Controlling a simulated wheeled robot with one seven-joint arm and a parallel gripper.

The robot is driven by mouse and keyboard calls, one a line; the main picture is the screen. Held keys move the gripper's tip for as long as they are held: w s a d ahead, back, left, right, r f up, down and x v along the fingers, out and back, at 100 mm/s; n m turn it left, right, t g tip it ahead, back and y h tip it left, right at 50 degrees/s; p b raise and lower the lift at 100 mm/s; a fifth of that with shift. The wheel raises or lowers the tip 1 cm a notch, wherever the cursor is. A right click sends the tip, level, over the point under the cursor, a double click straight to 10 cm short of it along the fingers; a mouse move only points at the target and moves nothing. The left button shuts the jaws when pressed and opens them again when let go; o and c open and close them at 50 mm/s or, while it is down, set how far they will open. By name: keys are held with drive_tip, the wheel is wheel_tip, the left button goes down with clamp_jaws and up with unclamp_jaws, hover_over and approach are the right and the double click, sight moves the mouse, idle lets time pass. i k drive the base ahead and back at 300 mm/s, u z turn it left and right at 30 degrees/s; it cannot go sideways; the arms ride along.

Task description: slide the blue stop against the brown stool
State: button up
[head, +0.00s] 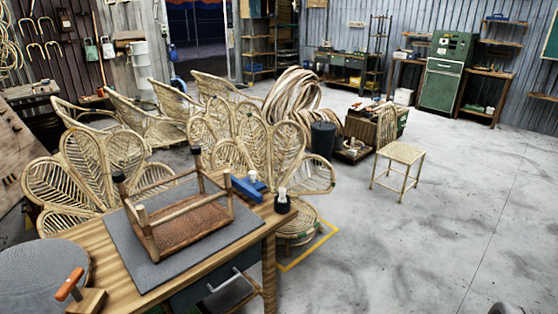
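The brown stool (190,222) lies upside down on a grey mat (135,268) on the wooden workbench, with its woven seat down and its legs pointing up. The blue stop (249,187) is at the bench's back right corner, just right of the stool's right-hand leg. I cannot tell whether the stop and the stool touch or are a little apart. My gripper is not in this view.
A dark cup with white things in it (282,202) stands at the bench's right corner, close to the stop. An orange-handled tool (69,284) and a round grey disc (42,272) are at front left. Rattan chairs (130,165) crowd behind; the floor (430,235) at right is clear.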

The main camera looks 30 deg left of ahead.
sight(249, 180)
drive_tip(key=u, duration=0.05)
drive_tip(key=i, duration=1.6)
drive_tip(key=u, duration=0.9)
drive_tip(key=i, duration=0.95)
drive_tip(key=u, duration=1.3)
drive_tip(key=i, duration=0.65)
drive_tip(key=u, duration=0.45)
